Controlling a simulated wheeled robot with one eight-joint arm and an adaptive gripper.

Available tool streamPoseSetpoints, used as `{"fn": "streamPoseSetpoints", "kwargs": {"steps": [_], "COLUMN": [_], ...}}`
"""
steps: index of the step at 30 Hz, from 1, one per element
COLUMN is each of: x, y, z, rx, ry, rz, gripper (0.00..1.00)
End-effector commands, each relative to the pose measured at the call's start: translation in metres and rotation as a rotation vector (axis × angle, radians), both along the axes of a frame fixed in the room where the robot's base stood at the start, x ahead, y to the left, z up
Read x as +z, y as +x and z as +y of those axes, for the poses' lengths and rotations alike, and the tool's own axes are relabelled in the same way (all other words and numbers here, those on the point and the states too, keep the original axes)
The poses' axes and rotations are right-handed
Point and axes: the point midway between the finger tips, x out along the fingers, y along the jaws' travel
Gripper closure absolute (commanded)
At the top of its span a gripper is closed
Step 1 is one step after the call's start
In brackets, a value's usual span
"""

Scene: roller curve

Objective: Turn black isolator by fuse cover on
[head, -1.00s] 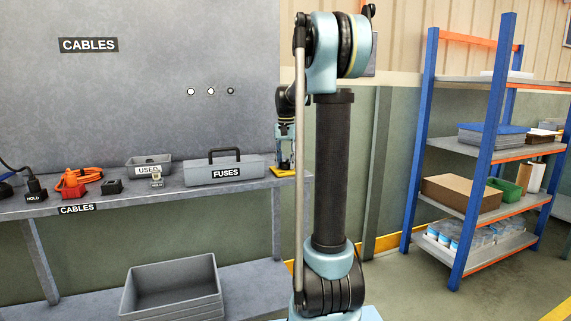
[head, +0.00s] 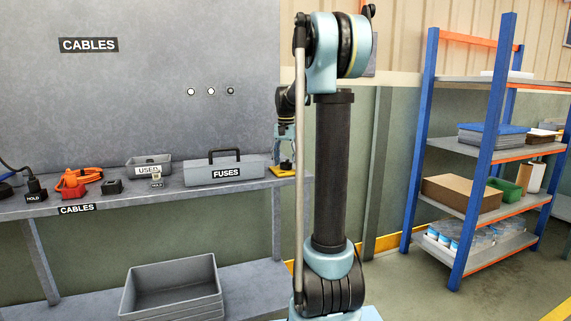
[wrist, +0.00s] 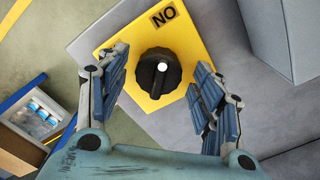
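The black isolator is a round ribbed knob (wrist: 158,74) with a raised grip bar and a white dot near its top end in the wrist view. It sits on a yellow plate (wrist: 186,50) with a label reading "NO" as seen from this camera. My gripper (wrist: 158,88) is open, with one finger left and one right of the knob and visible gaps to it. In the head view, my gripper (head: 284,158) is above the yellow plate (head: 284,172) at the bench's right end, partly behind my arm. The grey fuse cover (head: 224,169), with a handle and "FUSES" label, is to its left.
The bench (head: 150,199) also carries a "USED" tray (head: 148,163), an orange cable (head: 88,175) and small black and red parts. A grey bin (head: 172,288) stands below. A blue-and-orange shelf rack (head: 477,160) stands at the right.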

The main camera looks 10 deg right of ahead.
Motion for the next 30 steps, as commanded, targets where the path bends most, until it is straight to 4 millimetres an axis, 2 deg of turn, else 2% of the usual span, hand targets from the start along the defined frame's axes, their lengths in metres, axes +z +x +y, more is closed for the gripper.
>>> {"fn": "streamPoseSetpoints", "kwargs": {"steps": [7, 11, 24, 30], "x": [0.001, 0.011, 0.087, 0.110], "y": [-0.001, 0.000, 0.000, 0.001], "z": [0.000, 0.000, 0.000, 0.000], "rx": [0.000, 0.000, 0.000, 0.000], "ry": [0.000, 0.000, 0.000, 0.000], "rz": [0.001, 0.001, 0.001, 0.001], "gripper": [0.40, 0.40, 0.40, 0.40]}}
